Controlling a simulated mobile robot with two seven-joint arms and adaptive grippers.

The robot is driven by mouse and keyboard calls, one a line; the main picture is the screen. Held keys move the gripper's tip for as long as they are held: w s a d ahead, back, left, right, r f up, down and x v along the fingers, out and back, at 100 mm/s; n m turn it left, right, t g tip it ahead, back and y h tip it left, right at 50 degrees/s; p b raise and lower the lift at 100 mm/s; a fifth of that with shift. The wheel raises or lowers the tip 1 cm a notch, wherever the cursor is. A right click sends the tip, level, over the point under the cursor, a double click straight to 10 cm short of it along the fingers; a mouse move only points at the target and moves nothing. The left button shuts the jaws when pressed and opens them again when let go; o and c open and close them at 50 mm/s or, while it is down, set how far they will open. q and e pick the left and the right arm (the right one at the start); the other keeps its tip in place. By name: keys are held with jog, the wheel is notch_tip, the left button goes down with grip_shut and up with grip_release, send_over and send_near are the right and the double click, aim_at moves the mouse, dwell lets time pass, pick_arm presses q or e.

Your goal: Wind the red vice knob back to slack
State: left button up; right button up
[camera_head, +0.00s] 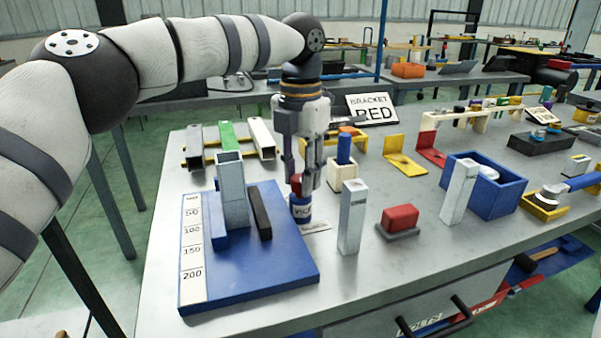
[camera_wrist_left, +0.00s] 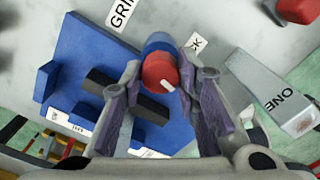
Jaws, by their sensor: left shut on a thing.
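The red vice knob (camera_wrist_left: 160,72) sits on top of a blue round body (camera_wrist_left: 160,42) in the left wrist view. It has a pale mark on its face. In the head view the knob (camera_head: 296,186) is mostly hidden behind my fingers, above the blue labelled body (camera_head: 301,212). My left gripper (camera_head: 301,184) points straight down over it, with one finger on each side of the knob. In the left wrist view, my left gripper (camera_wrist_left: 162,78) is shut on the knob. My right gripper is in neither view.
A blue board (camera_head: 275,265) with a printed scale stands left of the knob, bearing a grey square tube (camera_head: 232,190) and a black bar (camera_head: 260,214). Grey upright posts (camera_head: 350,220) (camera_head: 458,192), a red block (camera_head: 401,217) and a blue bin (camera_head: 497,199) stand to the right.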

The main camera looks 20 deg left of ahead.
aim_at(300, 178)
pick_arm(q)
jog(key=shift+f+n, duration=0.1)
jog(key=shift+n, duration=0.9)
jog(key=o, duration=1.2)
jog(key=shift+s+r, duration=0.1)
jog(key=shift+r, duration=5.95)
